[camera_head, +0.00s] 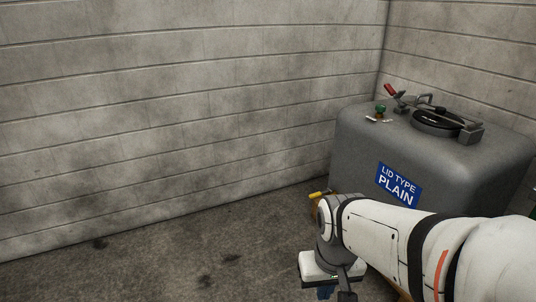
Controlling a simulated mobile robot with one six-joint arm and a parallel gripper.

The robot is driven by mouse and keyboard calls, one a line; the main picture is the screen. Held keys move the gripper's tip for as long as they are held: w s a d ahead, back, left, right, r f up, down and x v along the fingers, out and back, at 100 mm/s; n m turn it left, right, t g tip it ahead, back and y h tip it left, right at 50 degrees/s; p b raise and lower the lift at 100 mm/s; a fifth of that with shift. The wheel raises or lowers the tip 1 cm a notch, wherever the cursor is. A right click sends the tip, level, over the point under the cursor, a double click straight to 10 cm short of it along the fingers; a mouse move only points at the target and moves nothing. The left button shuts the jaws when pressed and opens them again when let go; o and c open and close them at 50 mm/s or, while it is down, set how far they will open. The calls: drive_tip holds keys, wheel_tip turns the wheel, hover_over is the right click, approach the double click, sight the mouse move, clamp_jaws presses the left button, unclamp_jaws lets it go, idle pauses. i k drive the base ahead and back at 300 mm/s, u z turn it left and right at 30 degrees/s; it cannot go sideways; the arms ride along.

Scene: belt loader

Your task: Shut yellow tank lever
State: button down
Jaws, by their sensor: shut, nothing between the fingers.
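The grey tank (357,140) stands in the corner at the right. A small yellow handle (319,194), which looks like the yellow lever, sticks out at the tank's lower left, just above my wrist in the picture. Its mount and the rest of it are hidden behind my arm, so I cannot tell its full angle. My gripper (327,292) is at the bottom edge, below the yellow handle in the picture, pointing down. It is shut and empty, and partly cut off by the frame. I see no contact between it and the handle.
On the tank top are a round black lid (437,119) with a clamp, a red-handled lever (391,90) and a green knob (380,109). A blue sign (398,184) reads "LID TYPE PLAIN". Block walls (180,90) close the corner. The floor (200,250) at left is clear.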

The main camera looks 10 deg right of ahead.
sight(314, 195)
drive_tip(key=u, duration=0.15)
drive_tip(key=i, duration=1.5)
drive_tip(key=z, duration=0.6)
drive_tip(key=k, duration=0.85)
drive_tip(key=z, duration=0.2)
drive_tip(key=i, duration=0.9)
drive_tip(key=u, duration=0.1)
